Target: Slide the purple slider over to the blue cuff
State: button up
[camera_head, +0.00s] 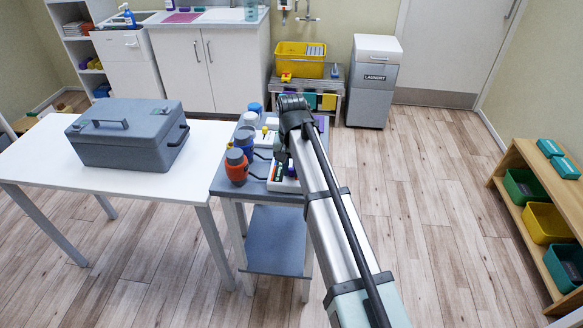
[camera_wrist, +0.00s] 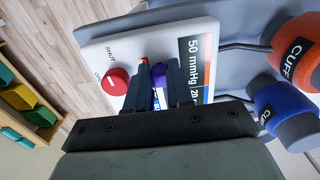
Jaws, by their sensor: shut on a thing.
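The purple slider (camera_wrist: 159,97) shows in the wrist view between the two dark fingers of my gripper (camera_wrist: 158,72), which is shut on it. It sits on a white box (camera_wrist: 118,42). A small blue and red part shows by the fingertips, and most of the slider is hidden by the fingers. The blue cuff (camera_wrist: 283,108) lies to the right of my gripper in the wrist view, beside the orange cuff (camera_wrist: 297,52). In the head view the orange cuff (camera_head: 237,168) stands in front of the blue cuff (camera_head: 244,141).
The box carries a red knob (camera_wrist: 116,82) marked SHUT and a "50 mmHg" label (camera_wrist: 197,56). Dark hoses run from the box towards the cuffs. The small trolley (camera_head: 222,183) is crowded. A grey case (camera_head: 128,140) stands on the white table (camera_head: 35,165) to its left.

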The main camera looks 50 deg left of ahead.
grip_shut()
jog(key=w+a, duration=0.5)
jog(key=shift+w+a, duration=0.2)
jog(key=o, duration=0.8)
grip_release()
notch_tip(320, 180, up, 14)
jog(key=shift+f, duration=0.1)
jog(key=shift+d, duration=0.1)
dwell(0.3)
